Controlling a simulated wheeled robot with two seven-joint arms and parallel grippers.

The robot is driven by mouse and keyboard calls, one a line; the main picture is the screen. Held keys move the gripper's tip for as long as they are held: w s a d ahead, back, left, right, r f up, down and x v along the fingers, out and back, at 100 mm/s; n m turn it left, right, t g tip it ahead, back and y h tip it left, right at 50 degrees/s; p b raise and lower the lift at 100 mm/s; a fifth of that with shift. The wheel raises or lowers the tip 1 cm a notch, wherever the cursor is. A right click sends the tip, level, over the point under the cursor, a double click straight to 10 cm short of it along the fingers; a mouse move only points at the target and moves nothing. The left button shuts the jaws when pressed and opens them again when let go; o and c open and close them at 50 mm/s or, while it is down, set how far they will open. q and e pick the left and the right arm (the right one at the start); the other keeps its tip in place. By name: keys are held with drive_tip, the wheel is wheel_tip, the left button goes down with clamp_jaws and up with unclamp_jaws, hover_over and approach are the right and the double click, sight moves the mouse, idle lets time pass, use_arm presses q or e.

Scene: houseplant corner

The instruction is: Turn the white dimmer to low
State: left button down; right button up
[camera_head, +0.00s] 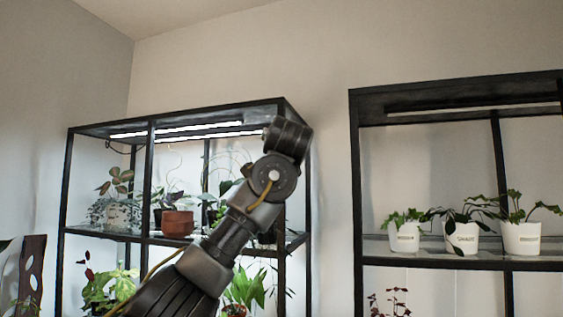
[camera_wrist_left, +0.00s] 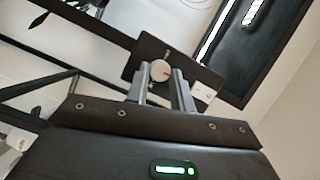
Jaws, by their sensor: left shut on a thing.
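The white dimmer (camera_wrist_left: 159,71) is a round knob with a small red mark, on a dark plate (camera_wrist_left: 187,62) in the left wrist view. The red mark lies on the knob's right side in that view. Lettering on the plate is too small to read. My left gripper (camera_wrist_left: 162,80) is shut on the knob, one finger to each side of it. In the head view my left arm reaches up to the top right corner of the left shelf; its fingers and the dimmer are hidden there. My right gripper is in neither view.
The left black shelf (camera_head: 148,178) holds several plants and a terracotta pot (camera_head: 177,223) under a lit lamp strip (camera_head: 190,130). The right shelf (camera_head: 356,190) holds white pots (camera_head: 463,238) under a dimmer-looking strip. Bare wall lies between the shelves.

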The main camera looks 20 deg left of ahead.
use_arm(q)
drive_tip(key=shift+a+r+n+g+h+p, duration=0.15)
drive_tip(key=shift+n+g+h+p, duration=0.7)
drive_tip(key=shift+n, duration=1.2)
drive_tip(key=shift+a+r+n+g+h+p, duration=0.15)
drive_tip(key=shift+n+h+p, duration=0.3)
drive_tip(key=shift+n+h, duration=1.3)
drive_tip(key=shift+a+r+n+g+h+p, duration=0.15)
drive_tip(key=shift+n+g+h+p, duration=0.45)
drive_tip(key=shift+n, duration=1.8)
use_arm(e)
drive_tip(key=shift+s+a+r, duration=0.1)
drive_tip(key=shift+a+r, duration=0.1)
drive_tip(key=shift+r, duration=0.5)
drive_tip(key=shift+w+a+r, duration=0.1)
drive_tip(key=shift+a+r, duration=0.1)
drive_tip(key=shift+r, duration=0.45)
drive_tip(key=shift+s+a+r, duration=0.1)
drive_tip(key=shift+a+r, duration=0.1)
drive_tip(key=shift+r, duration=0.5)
use_arm(q)
drive_tip(key=c, duration=2.2)
unclamp_jaws()
drive_tip(key=shift+a+f, duration=0.1)
drive_tip(key=c, duration=1.2)
unclamp_jaws()
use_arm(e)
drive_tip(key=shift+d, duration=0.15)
